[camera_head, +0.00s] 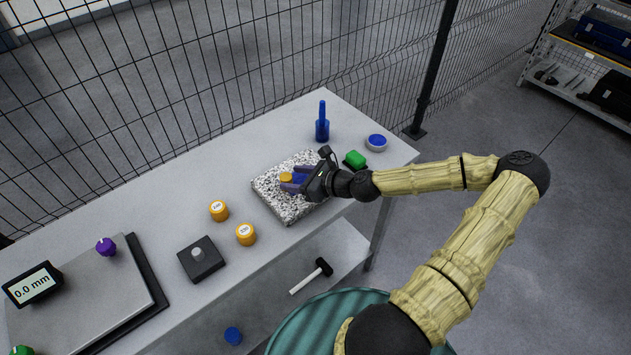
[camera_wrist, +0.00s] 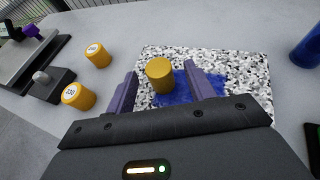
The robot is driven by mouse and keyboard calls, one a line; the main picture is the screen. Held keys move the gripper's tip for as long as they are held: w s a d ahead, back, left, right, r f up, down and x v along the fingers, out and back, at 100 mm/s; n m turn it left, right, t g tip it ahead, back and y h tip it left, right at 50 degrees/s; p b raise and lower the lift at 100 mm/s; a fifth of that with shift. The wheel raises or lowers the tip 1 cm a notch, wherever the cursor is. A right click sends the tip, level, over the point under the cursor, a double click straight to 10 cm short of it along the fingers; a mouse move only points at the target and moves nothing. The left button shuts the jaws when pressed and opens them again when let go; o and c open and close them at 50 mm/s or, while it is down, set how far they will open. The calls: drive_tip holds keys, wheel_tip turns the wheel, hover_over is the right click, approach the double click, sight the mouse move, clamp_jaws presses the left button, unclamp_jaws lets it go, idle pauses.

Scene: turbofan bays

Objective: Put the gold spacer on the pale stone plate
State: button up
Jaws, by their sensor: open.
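The gold spacer (camera_head: 286,178) is a short gold cylinder standing upright on the pale speckled stone plate (camera_head: 284,211). A blue smear (camera_wrist: 204,86) marks the plate beside and under it. My gripper (camera_head: 289,179) is open over the plate, its purple fingers on either side of the spacer. In the wrist view the spacer (camera_wrist: 160,73) stands between the fingertips of my gripper (camera_wrist: 165,85), with visible gaps on both sides. The plate (camera_wrist: 262,75) fills the middle of that view.
Two labelled gold cylinders (camera_head: 219,210) (camera_head: 246,234) and a dark block with a grey knob (camera_head: 201,259) stand left of the plate. A blue bottle (camera_head: 322,124), a green block (camera_head: 355,159) and a blue-topped round dish (camera_head: 376,142) are at the right end. A gauge plate (camera_head: 100,300) lies far left.

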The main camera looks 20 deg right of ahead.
drive_tip(key=b+v, duration=0.1)
drive_tip(key=v, duration=0.5)
drive_tip(key=shift+s+r, duration=0.1)
drive_tip(key=shift+s, duration=0.05)
drive_tip(key=shift+s+d+r, duration=0.15)
drive_tip(key=shift+s+d, duration=0.1)
idle(0.9)
